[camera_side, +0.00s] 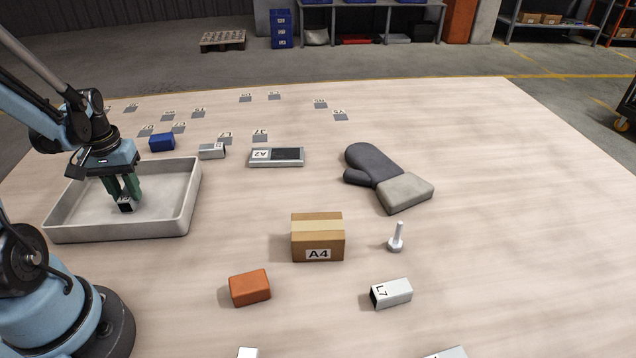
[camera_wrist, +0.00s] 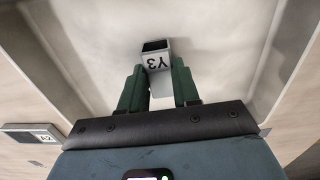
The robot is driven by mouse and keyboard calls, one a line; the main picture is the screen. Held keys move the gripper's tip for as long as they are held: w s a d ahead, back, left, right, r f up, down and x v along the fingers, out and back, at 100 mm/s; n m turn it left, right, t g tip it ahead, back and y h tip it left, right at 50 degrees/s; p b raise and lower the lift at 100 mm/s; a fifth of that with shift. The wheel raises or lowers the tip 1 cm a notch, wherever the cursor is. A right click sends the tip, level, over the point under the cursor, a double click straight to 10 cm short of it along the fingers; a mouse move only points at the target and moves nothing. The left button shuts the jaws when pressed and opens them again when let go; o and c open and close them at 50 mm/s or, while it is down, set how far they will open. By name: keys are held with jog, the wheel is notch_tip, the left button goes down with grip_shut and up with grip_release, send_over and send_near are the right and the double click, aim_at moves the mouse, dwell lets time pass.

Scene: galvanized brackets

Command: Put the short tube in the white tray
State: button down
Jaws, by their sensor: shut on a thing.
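The white tray (camera_side: 182,200) stands at the left of the table, and its inside also fills much of the wrist view (camera_wrist: 220,30). My gripper (camera_side: 123,192) is down inside the tray, with its green fingers shut on a short square tube. The tube (camera_side: 125,205) is light metal with a dark open end. In the wrist view the tube (camera_wrist: 156,58) shows the label Y3 between the fingertips (camera_wrist: 160,82). The tube is at or just above the tray floor; I cannot tell whether it touches.
A blue block (camera_side: 161,142) and a metal tube (camera_side: 212,151) lie behind the tray. A box marked A4 (camera_side: 318,240), an orange block (camera_side: 249,288), a bolt (camera_side: 396,238) and a tube marked L7 (camera_side: 391,293) lie to the right. A dark mitt (camera_side: 372,165) lies farther back.

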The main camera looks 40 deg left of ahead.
aim_at(127, 193)
jog(key=shift+f, duration=0.15)
jog(key=c, duration=0.8)
grip_release()
notch_tip(127, 193, up, 12)
jog(key=w+d+m+t, duration=0.3)
jog(key=w+d+m, duration=0.1)
jog(key=d, duration=0.7)
jog(key=w+d+m+t, duration=0.3)
jog(key=d+m+t, duration=0.1)
jog(key=d, duration=0.7)
jog(key=shift+w+m, duration=0.4)
jog(key=shift+m, duration=0.1)
